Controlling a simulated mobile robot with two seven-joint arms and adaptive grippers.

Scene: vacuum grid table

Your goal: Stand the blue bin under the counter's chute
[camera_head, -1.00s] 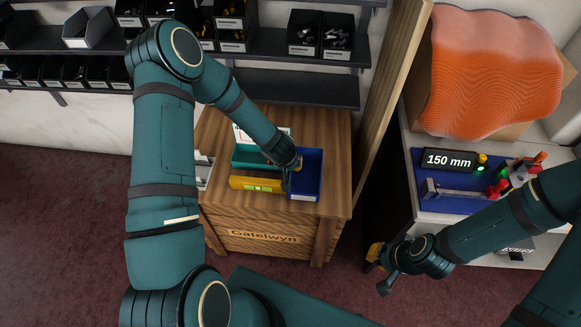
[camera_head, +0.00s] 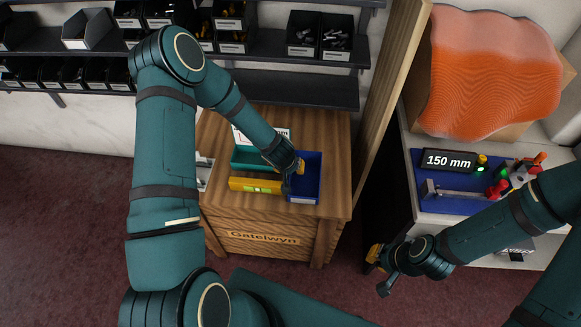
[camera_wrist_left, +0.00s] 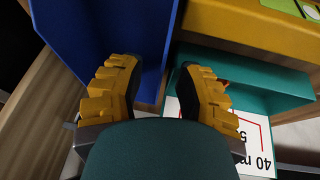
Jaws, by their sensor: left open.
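The blue bin (camera_head: 312,188) stands on the right part of the wooden cabinet's top, its open side up. It also fills the upper left of the left wrist view (camera_wrist_left: 95,35). My left gripper (camera_head: 294,176) is at the bin's left side. In the left wrist view its yellow fingers (camera_wrist_left: 160,88) are apart, with the bin's side wall running between or just beyond them; contact cannot be told. My right gripper (camera_head: 381,270) hangs in front of the right-hand counter, fingers apart and empty. I cannot make out a chute.
A wooden post (camera_head: 385,110) rises at right. The right-hand counter (camera_head: 408,138) holds a blue tray (camera_head: 450,205) and a 150 mm display (camera_head: 448,160).

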